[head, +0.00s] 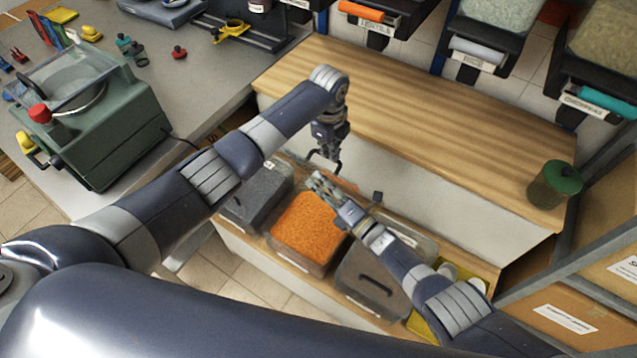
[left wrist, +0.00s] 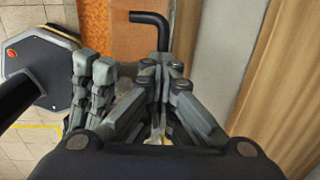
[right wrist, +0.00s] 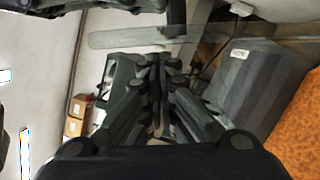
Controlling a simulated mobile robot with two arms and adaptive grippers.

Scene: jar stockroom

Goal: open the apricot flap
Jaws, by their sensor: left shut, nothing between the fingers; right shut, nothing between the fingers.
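The bin of orange grains (head: 305,228) stands open on the low shelf in the head view. A strip of orange-brown panel, seemingly the apricot flap (head: 345,184), stands raised at its back edge, partly hidden by my right gripper. The panel also shows in the left wrist view (left wrist: 136,38), beside a black L-shaped handle (left wrist: 152,18). My left gripper (head: 326,163) is shut and empty, close to the panel and handle; I cannot tell if it touches. My right gripper (head: 316,181) is shut and empty above the bin's back part, just below the left one.
A dark grey bin (head: 256,192) sits left of the orange grains. A green machine (head: 95,130) stands left.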

